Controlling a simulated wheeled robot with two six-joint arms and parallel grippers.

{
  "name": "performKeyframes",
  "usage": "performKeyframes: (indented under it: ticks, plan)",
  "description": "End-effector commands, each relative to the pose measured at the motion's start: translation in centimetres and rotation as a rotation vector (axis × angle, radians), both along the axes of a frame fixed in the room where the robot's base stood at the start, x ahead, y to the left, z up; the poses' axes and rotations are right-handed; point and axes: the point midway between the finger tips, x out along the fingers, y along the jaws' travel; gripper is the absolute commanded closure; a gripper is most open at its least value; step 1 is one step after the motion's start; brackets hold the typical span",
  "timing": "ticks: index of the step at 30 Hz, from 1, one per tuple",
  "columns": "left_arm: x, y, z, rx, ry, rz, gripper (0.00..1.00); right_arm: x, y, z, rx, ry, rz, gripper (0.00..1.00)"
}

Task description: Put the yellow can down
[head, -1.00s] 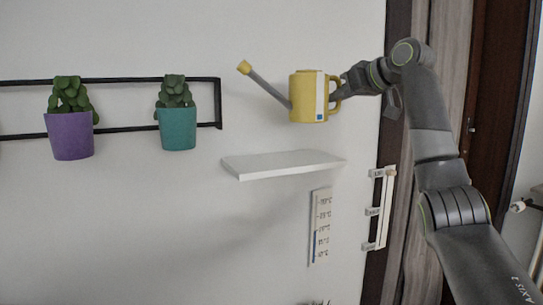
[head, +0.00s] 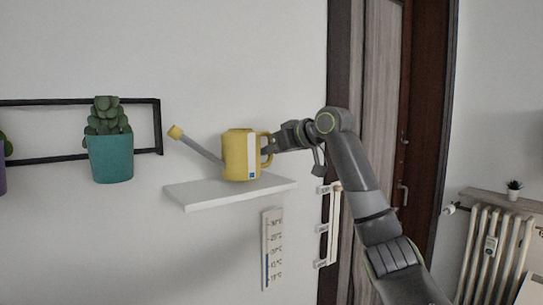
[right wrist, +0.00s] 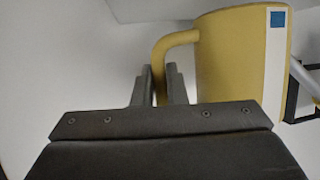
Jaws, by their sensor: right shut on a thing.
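The yellow can (head: 238,158) is a watering can with a grey spout, a yellow tip and a white stripe with a blue square. It is upright at the white wall shelf (head: 205,197), its base at the level of the shelf top; I cannot tell for sure if it touches. My right gripper (head: 268,150) is shut on the can's handle from the right. In the right wrist view the can (right wrist: 233,60) fills the upper right, and the fingers (right wrist: 159,85) close around its handle. My left gripper is not in view.
A teal pot (head: 111,158) with a green plant hangs at a black frame (head: 60,101) to the left. A thermometer (head: 272,250) is below the shelf. A white wall rack (head: 329,225) and a dark door frame are to the right. The shelf's left end is clear.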

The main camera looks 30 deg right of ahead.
Motion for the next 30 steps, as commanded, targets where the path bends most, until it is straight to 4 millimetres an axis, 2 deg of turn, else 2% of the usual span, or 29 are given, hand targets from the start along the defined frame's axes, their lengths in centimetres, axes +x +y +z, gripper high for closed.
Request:
performKeyframes:
  ticks: [1,4,17,18,22,30]
  plan:
    - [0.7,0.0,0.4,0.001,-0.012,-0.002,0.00,0.0,-0.1,-0.5,-0.001,0.002,-0.002,1.00]
    - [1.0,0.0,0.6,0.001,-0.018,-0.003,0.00,0.0,-0.1,-1.4,-0.001,-0.001,-0.001,1.00]
    - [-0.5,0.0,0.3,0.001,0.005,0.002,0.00,0.0,0.0,-2.1,0.000,-0.002,-0.001,1.00]
    - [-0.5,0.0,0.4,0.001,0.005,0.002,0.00,0.0,0.0,-2.1,0.000,0.000,-0.001,0.84]
    - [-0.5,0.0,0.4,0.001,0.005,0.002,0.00,0.0,0.0,-2.1,0.000,0.000,-0.001,0.67]
    - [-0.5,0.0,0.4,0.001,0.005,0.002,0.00,0.0,0.0,-2.0,0.000,0.000,-0.001,0.66]
